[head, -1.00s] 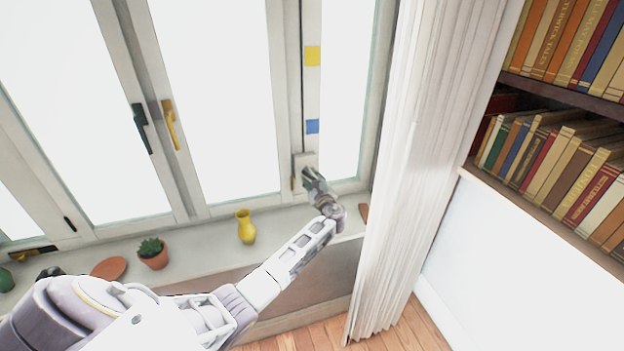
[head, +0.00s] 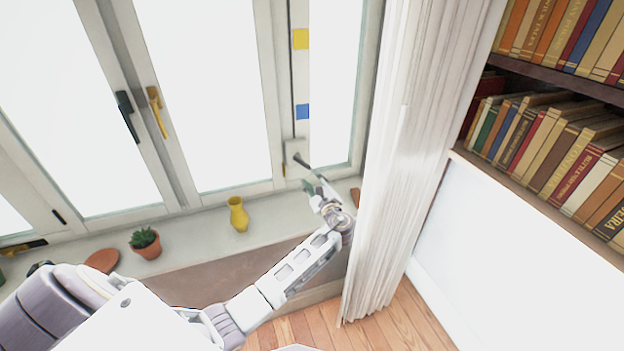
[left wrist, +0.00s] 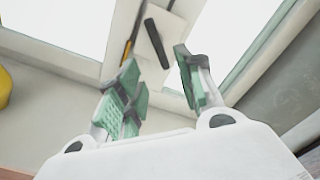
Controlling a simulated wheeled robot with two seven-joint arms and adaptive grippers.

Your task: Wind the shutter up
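The winder is a pale box (head: 295,153) low on the window post, with a dark handle (head: 301,159) sticking out toward the lower right. In the left wrist view the pale plate (left wrist: 170,28) and its dark handle (left wrist: 157,44) lie just beyond my fingertips. My left gripper (head: 318,186) is just below and right of the winder, apart from the handle. In the left wrist view its green-padded fingers (left wrist: 160,80) are spread with nothing between them. A yellow mark (head: 300,39) and a blue mark (head: 303,111) sit on the post above. My right gripper is out of view.
A white curtain (head: 395,170) hangs close to the right of my left gripper. A yellow vase (head: 238,214), a potted plant (head: 145,243) and a terracotta saucer (head: 102,260) stand on the sill, left of my forearm. Bookshelves (head: 550,80) fill the right.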

